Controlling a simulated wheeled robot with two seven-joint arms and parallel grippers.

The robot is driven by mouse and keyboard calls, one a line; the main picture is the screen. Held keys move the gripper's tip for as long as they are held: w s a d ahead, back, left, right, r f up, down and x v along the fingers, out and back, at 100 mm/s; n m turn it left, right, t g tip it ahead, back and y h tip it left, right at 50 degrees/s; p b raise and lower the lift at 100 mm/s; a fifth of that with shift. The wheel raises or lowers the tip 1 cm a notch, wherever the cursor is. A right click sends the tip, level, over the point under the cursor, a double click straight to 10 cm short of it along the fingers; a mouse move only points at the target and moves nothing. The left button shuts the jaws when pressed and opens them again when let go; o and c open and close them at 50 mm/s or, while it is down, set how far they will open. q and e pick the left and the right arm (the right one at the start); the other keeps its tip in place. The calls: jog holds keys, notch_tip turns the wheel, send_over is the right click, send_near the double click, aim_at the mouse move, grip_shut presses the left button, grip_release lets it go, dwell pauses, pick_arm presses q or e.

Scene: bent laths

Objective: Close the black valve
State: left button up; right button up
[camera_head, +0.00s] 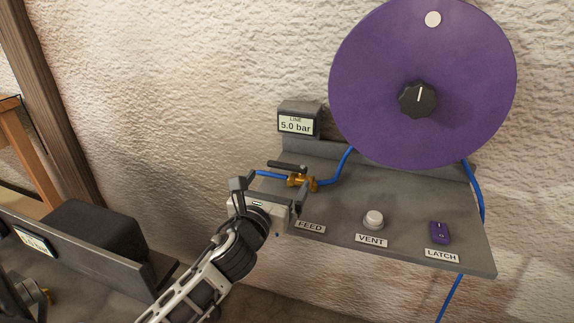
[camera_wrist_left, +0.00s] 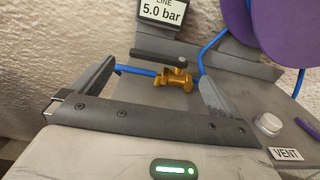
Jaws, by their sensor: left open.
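The valve on the grey panel has a brass body (camera_head: 301,181) with a black lever (camera_head: 287,166) above it. The lever lies roughly along the blue hose that enters the brass body. In the left wrist view the brass body (camera_wrist_left: 174,81) and the black lever (camera_wrist_left: 156,57) show beyond the fingers. My left gripper (camera_head: 277,184) is open and empty, its two fingers spread in front of the valve. It appears apart from the lever. A FEED label (camera_head: 310,227) sits just in front. My right gripper is not in view.
A display reading 5.0 bar (camera_head: 297,124) stands behind the valve. A large purple disc with a black knob (camera_head: 418,99) rises at the back right. A VENT button (camera_head: 373,219) and a purple LATCH switch (camera_head: 440,232) sit to the right. A dark box (camera_head: 95,240) stands at left.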

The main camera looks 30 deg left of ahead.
aim_at(286, 168)
pick_arm(q)
jog(key=x, duration=0.7)
jog(key=shift+w, duration=0.4)
jog(key=c, duration=1.2)
